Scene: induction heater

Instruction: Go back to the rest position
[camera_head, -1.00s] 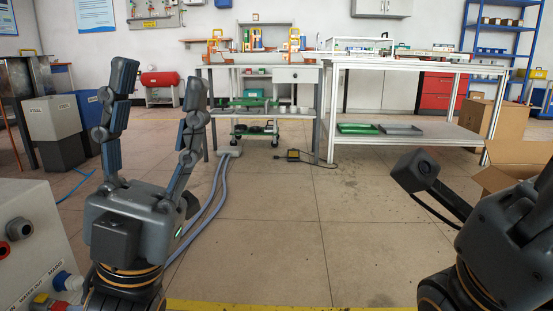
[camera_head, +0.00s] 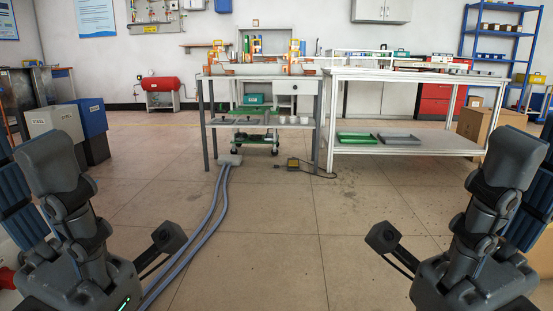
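My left gripper (camera_head: 28,168) is at the lower left, with its fingers pointing up and apart. Its outer finger is partly cut off by the picture edge. My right gripper (camera_head: 530,170) is at the lower right in a near mirror pose, also fingers up and its outer finger partly cut off. Both look open, and I see nothing held in either. Both grippers are over the near floor, well apart from the tables.
A grey workbench (camera_head: 208,120) and a white-framed table (camera_head: 410,78) stand ahead. Labelled bins (camera_head: 55,120) are at the left, a cardboard box (camera_head: 475,125) at the right. Grey hoses (camera_head: 218,205) run along the floor.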

